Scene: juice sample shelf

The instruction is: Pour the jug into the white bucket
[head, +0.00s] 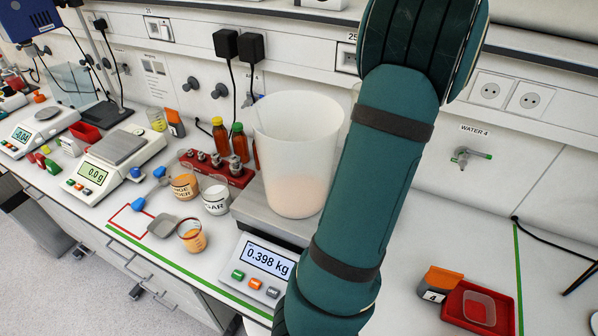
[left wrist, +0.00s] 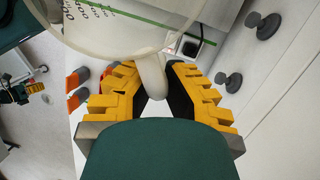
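A tall translucent white bucket (head: 297,140) stands upright on a scale (head: 262,262) in the head view, with pale pinkish-orange contents low inside. The scale display reads 0.398 kg. In the left wrist view a clear jug (left wrist: 130,52) with printed graduation marks fills the top, and its pale handle (left wrist: 152,78) points towards my left gripper (left wrist: 152,84). The yellow fingers with black pads lie on both sides of the handle and appear closed on it. The jug does not show in the head view. My right gripper is not in view.
My teal arm crosses the head view beside the bucket. Left of the bucket are a red rack (head: 217,168), brown bottles (head: 239,142), a small cup (head: 192,236) and a second scale (head: 115,155). A red tray (head: 478,308) lies at right. The bench right of the arm is mostly clear.

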